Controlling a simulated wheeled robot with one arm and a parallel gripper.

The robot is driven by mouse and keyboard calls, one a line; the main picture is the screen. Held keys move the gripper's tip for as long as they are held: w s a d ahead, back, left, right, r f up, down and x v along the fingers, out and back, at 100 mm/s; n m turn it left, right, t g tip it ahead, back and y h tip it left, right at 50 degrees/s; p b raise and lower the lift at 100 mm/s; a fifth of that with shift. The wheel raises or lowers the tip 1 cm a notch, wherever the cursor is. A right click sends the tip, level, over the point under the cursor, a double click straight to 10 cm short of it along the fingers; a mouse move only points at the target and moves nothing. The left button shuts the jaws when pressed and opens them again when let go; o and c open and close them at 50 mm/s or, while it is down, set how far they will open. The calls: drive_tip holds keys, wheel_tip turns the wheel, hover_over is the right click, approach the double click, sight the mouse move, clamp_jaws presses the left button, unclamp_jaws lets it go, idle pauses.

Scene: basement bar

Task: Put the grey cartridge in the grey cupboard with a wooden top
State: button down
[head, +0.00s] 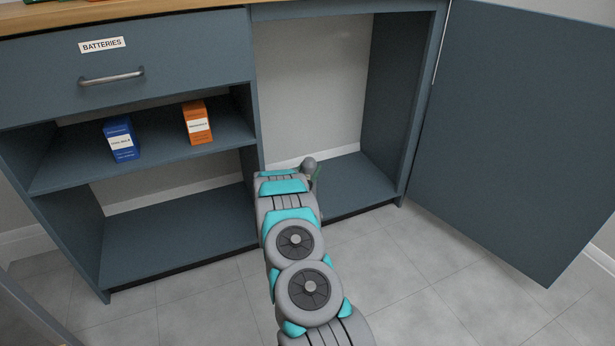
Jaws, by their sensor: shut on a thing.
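The blue-grey cupboard (128,60) has a wooden top (120,10). Its tall right compartment (355,185) is open, with the door (520,120) swung out to the right. My arm reaches up the middle of the head view to this compartment's front, near its left side. My gripper (311,172) is at the arm's far end and largely hidden behind my wrist. It is shut on a small rounded grey thing, which appears to be the grey cartridge (309,164). Only part of this shows, with a greenish bit beside it. I cannot tell whether it touches the compartment floor.
The left side has a drawer labelled BATTERIES (120,70) above open shelves. A blue box (121,140) and an orange box (197,122) stand on the upper shelf (75,168). The right compartment's visible floor is clear right of my gripper. Tiled floor (430,280) lies in front.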

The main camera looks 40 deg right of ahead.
drive_tip(key=shift+w+d, duration=0.15)
drive_tip(key=shift+w, duration=0.5)
drive_tip(key=shift+w+f, duration=0.15)
drive_tip(key=shift+f, duration=1.65)
drive_tip(key=shift+f+b, duration=0.1)
drive_tip(key=shift+b, duration=0.2)
unclamp_jaws()
drive_tip(key=v, duration=1.2)
drive_tip(key=shift+p, duration=0.4)
